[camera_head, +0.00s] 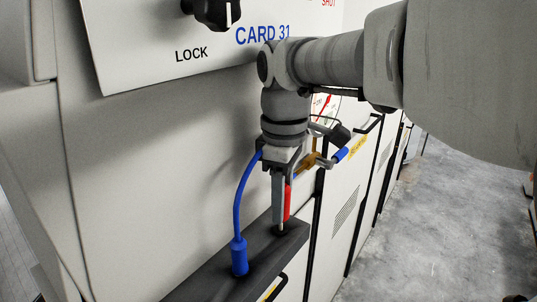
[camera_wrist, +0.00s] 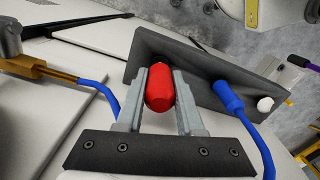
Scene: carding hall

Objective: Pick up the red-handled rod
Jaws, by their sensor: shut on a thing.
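The red-handled rod (camera_head: 287,203) stands upright at the dark ledge on the machine's front, its grey lower end meeting the ledge top. My gripper (camera_head: 281,200) points down from above and is shut on the red handle. In the wrist view the red handle (camera_wrist: 160,88) sits between the two grey fingers of my gripper (camera_wrist: 160,92), one on each side. The rod's lower end is hidden in the wrist view. I cannot tell how deep it sits in the ledge.
A blue cable with a blue plug (camera_head: 239,256) stands in the dark ledge (camera_head: 205,282) left of the rod. It also shows in the wrist view (camera_wrist: 228,97). The CARD 31 panel (camera_head: 150,35) with a black knob (camera_head: 212,12) is above. Floor (camera_head: 410,240) at right is clear.

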